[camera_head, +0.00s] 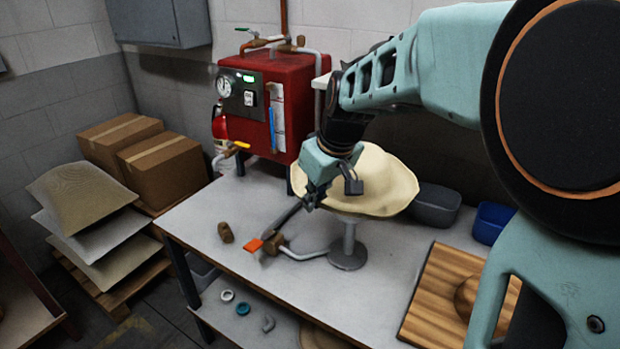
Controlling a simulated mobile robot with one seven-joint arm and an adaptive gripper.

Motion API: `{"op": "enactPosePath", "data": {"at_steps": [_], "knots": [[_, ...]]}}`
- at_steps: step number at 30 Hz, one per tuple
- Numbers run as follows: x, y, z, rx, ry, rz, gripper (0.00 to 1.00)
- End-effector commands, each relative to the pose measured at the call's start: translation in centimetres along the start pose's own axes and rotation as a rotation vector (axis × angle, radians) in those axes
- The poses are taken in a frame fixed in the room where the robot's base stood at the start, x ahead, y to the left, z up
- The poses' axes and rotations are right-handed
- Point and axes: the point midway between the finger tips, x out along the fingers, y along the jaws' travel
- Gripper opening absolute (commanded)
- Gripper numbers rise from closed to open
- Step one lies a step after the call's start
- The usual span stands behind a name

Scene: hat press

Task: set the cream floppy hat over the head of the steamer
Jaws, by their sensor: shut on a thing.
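The cream floppy hat (385,182) is above the table, right over a grey pedestal. The steamer (348,247) shows as this pedestal with a round base and a pipe running left. Its head is hidden under the hat, so I cannot tell whether the hat rests on it or hangs just above. The hat looks roughly level, with its brim spread wide. My gripper (313,201) is at the hat's near left brim, pointing down, and is shut on the hat. The fingers are small and partly hidden by the gripper body.
A red boiler (262,100) with gauge and pipes stands behind left. A brown valve with an orange handle (254,246) and a brown piece (226,232) lie left on the table (205,215). A grey bin (436,205), blue bin (492,222) and wooden board (436,300) are right.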

Motion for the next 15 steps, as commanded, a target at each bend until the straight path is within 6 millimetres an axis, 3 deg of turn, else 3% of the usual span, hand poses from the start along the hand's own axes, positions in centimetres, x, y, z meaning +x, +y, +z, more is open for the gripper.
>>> {"op": "enactPosePath", "data": {"at_steps": [15], "knots": [[3.9, -0.2, 1.6, 0.0, 0.001, 0.001, 0.0]]}}
